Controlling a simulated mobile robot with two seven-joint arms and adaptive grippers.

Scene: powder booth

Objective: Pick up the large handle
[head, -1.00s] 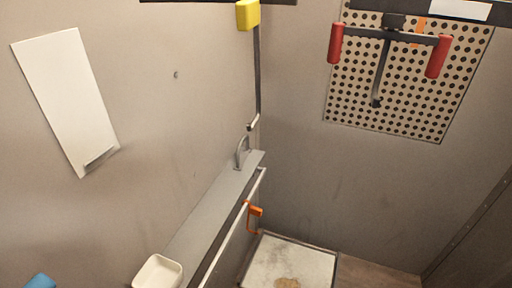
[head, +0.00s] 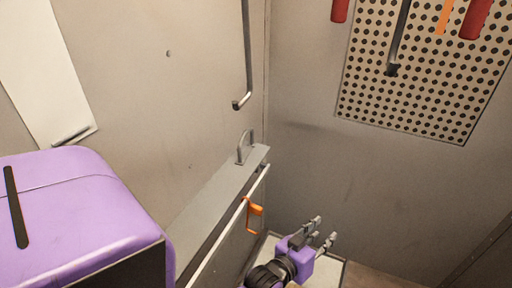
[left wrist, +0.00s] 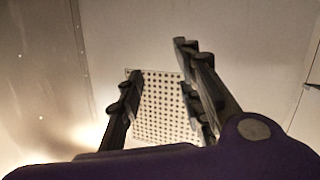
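Two handle-like things show, and I cannot tell which is the large handle. A tool with two red grips (head: 475,18) and a dark bar (head: 400,35) hangs against the perforated panel (head: 400,105); its top is cut off in the head view. A grey U-shaped handle (head: 240,152) stands on the narrow ledge. My left gripper (head: 325,229) is low in the head view, right of the ledge and below the panel, apart from both. Its fingers (left wrist: 162,75) are spread and empty in the left wrist view, with the perforated panel (left wrist: 162,110) beyond. My right gripper is not in view.
A grey ledge (head: 210,208) with a pale rail (head: 228,232) runs along the left wall. An orange hook-like piece (head: 254,209) hangs at the rail. A white panel (head: 40,70) is on the left wall.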

